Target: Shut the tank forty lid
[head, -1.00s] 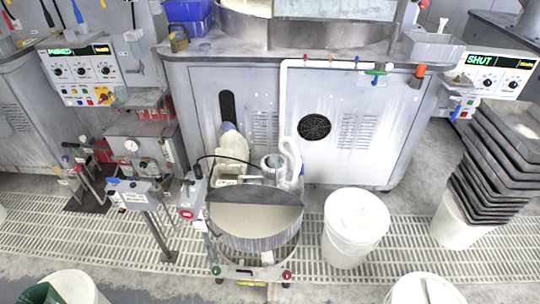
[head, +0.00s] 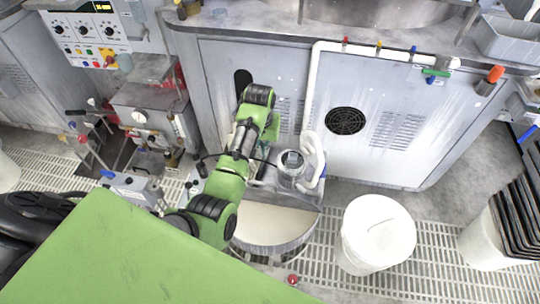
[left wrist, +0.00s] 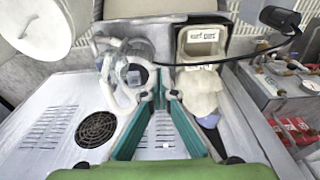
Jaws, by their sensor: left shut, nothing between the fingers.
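The round tank (head: 272,228) stands in front of the grey cabinet, its front half open on pale slurry. A grey plate (left wrist: 150,30) that seems to be its lid lies across the back of the opening, partly hidden by my left arm in the head view. A pump with white hose (head: 292,165) and a pale bottle (left wrist: 203,92) are behind it. My left gripper (left wrist: 163,97) is shut and empty, its tips between pump and bottle, apart from the plate. My right gripper is out of view.
A white bucket (head: 376,235) stands right of the tank. Stacked dark trays (head: 522,215) are in another bucket at far right. The cabinet front (head: 400,100) rises close behind. A black cable (left wrist: 262,48) arches beside the bottle.

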